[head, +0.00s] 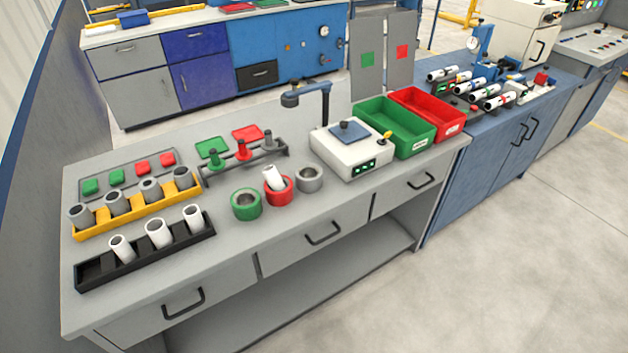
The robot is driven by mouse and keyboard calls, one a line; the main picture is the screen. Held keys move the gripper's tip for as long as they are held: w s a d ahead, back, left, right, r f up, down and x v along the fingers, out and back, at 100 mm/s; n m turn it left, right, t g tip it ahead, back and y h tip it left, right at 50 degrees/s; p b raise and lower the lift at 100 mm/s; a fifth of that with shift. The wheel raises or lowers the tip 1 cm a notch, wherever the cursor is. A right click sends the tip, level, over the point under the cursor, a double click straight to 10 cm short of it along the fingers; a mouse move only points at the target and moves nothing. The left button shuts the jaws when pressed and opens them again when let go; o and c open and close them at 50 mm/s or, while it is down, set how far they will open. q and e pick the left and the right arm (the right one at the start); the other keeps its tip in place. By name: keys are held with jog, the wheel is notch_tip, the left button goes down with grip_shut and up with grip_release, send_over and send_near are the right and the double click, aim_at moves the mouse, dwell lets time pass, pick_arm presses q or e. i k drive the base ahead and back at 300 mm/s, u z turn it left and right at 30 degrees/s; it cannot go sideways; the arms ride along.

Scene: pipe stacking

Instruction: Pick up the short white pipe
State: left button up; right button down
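Three white pipes stand tilted in a black tray at the front left of the grey workbench: a left one (123,250), a middle one (158,236) and a right one (195,219). The black tray (92,275) has an empty left end. Another white pipe (272,180) leans in a red ring holder (279,194) to the right of the tray. The white pipes look close in length, and I cannot tell for sure which is the short one. Neither of my grippers shows in the head view.
A yellow tray (95,231) with several grey pipes sits behind the black tray. A green ring (246,208) and grey ring (309,180) flank the red one. A white scale (352,155), a green bin (396,133) and a red bin (445,118) stand farther right.

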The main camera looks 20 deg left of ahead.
aim_at(270, 174)
jog(key=z, duration=0.75)
jog(key=i, duration=0.9)
jog(key=u, duration=0.85)
